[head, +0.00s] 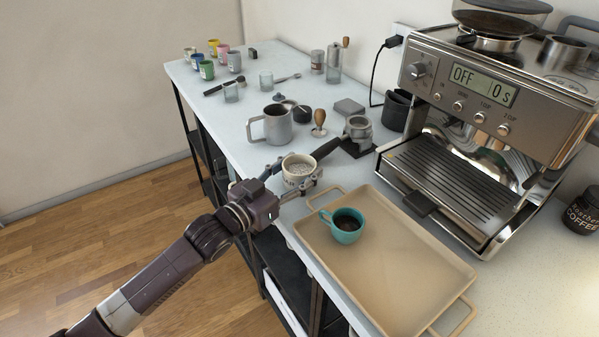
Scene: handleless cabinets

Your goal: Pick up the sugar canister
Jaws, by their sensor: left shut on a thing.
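The sugar canister (299,167) is a small, open, pale round pot with whitish contents, near the front edge of the counter. My left gripper (298,183) reaches in from the left and is shut around the canister, with its fingers on the sides. The canister looks about upright. I cannot tell whether its base touches the counter, since the gripper hides its lower part. My right gripper is not in view.
A tan tray (399,282) with a teal cup (345,228) of dark liquid lies just right of the canister. A portafilter (357,128), steel pitcher (278,125) and tamper (319,120) stand behind. The espresso machine (480,115) fills the right.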

